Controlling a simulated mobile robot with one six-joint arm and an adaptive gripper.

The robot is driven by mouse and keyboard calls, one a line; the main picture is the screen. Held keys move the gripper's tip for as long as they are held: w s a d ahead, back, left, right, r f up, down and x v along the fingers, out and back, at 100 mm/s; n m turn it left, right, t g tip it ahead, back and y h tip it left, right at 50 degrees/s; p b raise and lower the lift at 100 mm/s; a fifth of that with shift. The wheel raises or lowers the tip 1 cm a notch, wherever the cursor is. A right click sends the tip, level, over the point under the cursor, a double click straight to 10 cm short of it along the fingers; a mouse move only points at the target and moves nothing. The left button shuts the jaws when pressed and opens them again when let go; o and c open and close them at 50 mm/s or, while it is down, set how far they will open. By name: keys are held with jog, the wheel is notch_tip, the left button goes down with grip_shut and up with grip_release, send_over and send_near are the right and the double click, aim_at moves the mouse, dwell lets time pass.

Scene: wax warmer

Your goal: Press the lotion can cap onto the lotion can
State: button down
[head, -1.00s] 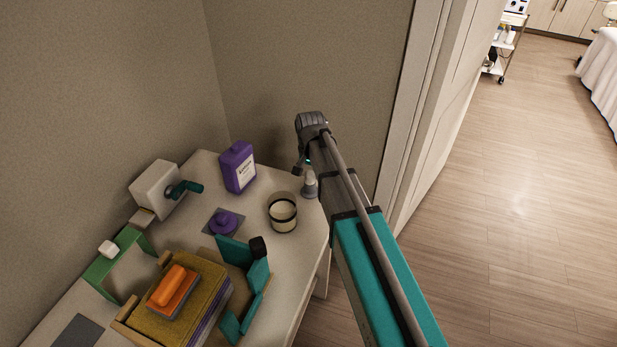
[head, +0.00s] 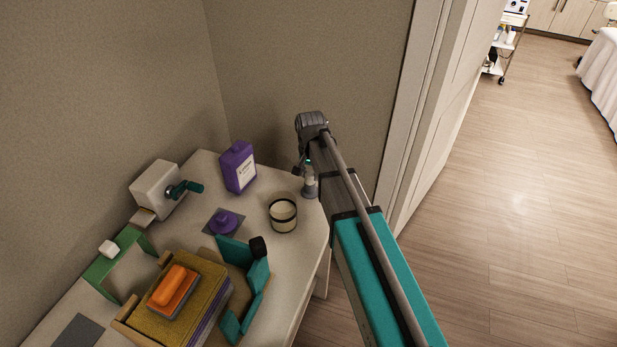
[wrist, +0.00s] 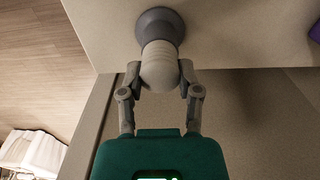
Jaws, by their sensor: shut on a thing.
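A purple bottle with a white label (head: 239,168), which looks like the lotion can, stands upright at the back of the table. A purple knobbed piece (head: 223,222), which looks like its cap, lies on a small dark mat, apart from the bottle. My gripper (wrist: 160,75) is shut on a pale ribbed piece (wrist: 158,62) with a flared grey base (wrist: 160,24). This pale piece also shows in the head view (head: 309,176), near the table's right edge, with its base seemingly on the table. My arm partly hides it.
A banded candle jar (head: 283,215) stands left of my gripper. A grey box with a teal crank (head: 158,188), a green stand (head: 115,262), a teal bracket (head: 258,275) and a yellow block with an orange-handled piece (head: 172,290) crowd the left and front. Walls close in behind.

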aim_at(310, 173)
jog(key=shift+s+r+p, duration=0.1)
jog(key=shift+r+p, duration=0.4)
jog(key=shift+p, duration=0.05)
dwell(0.9)
jog(key=shift+r+p, duration=2.25)
jog(key=shift+r, duration=0.05)
jog(key=shift+r, duration=0.15)
